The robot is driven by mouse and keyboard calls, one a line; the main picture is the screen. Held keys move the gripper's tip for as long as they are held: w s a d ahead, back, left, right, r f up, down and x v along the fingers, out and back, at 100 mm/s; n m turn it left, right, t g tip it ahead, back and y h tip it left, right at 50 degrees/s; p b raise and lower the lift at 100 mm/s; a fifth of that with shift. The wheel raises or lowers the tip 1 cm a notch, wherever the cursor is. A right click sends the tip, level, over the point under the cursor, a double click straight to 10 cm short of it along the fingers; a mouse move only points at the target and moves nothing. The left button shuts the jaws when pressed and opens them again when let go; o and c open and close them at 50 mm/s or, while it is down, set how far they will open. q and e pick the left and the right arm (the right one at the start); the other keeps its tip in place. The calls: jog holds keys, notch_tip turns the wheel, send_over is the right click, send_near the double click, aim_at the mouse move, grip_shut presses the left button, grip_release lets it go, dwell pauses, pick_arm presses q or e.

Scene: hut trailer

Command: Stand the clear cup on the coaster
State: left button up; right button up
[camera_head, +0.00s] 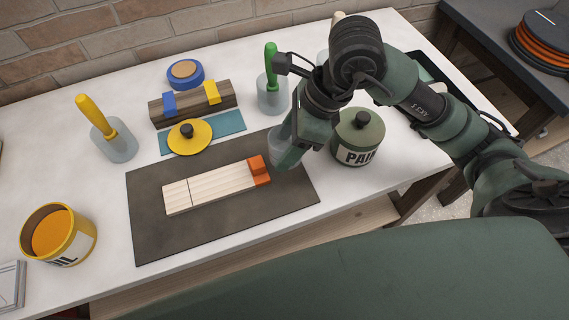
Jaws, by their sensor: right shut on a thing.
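My right gripper (298,142) comes down from the upper right, near the back right corner of the dark mat. It is shut on a clear cup (280,149), mostly hidden behind the fingers; I cannot tell if its base touches the mat. A round blue piece with a tan top (184,71), possibly the coaster, lies at the back by the brick wall. Two more clear cups stand on the table: one (116,149) holds a yellow-handled tool, the other (270,98) a green-handled one. My left gripper is not in view.
A green paint can (358,140) stands close right of the gripper. A wooden block with orange end (215,186) lies on the dark mat (230,219). A yellow lid (189,138), a dark wooden piece (194,101) and an open yellow can (59,232) are further left.

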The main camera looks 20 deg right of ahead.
aim_at(278, 176)
notch_tip(278, 176, down, 8)
jog(key=shift+f, duration=0.15)
dwell(0.3)
jog(key=shift+f, duration=0.2)
jog(key=o, duration=1.4)
jog(key=shift+r, duration=0.1)
